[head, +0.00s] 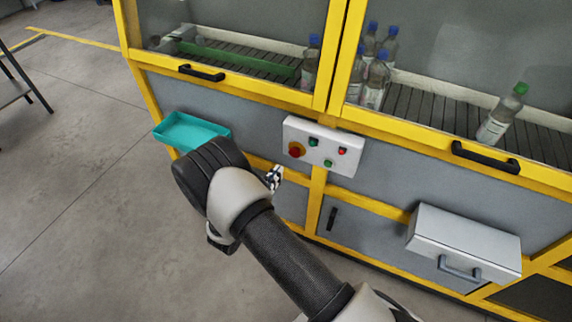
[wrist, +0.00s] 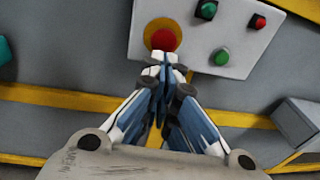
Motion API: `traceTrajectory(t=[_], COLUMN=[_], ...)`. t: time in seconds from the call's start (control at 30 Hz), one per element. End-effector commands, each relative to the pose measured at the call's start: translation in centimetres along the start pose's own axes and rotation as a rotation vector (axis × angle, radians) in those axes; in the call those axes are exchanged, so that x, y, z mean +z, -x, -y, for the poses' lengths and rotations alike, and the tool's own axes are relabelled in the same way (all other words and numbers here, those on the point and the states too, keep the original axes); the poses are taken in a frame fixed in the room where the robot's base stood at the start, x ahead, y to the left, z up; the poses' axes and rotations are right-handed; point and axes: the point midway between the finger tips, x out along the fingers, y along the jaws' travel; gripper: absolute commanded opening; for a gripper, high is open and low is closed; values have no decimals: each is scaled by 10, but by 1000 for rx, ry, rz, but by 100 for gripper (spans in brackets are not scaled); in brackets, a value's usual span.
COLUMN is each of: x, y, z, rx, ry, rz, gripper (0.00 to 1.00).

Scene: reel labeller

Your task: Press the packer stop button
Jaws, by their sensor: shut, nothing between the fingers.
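A white control box (head: 337,141) is fixed to the front of the yellow-framed machine. It carries a large red button on a yellow base (head: 296,150), which also shows in the wrist view (wrist: 163,38). My gripper (head: 274,177) is below and left of the box in the head view, partly hidden by my arm. In the wrist view my gripper (wrist: 164,65) is shut and empty, its tips just below the large red button and overlapping its lower edge. I cannot tell whether they touch it. Button labels are not readable.
A teal tray (head: 190,133) juts out left of the box. A grey drawer box with a handle (head: 463,243) sticks out at lower right. Bottles stand behind closed glass doors with black handles (head: 486,157).

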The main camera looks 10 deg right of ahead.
Motion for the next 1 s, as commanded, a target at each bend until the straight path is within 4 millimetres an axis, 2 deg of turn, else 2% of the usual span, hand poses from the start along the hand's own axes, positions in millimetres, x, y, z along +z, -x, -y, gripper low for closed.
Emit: traceTrajectory(t=[0.03,0.1,0.3,0.5,1.0], x=[2,1,0,-1,2], y=[13,26,50,55,54], z=[-1,-1,0,1,2], rx=[4,4,1,-1,-8], ry=[4,3,3,3,-4], rz=[-1,-1,-1,0,-2], gripper=[0,0,0,0,0])
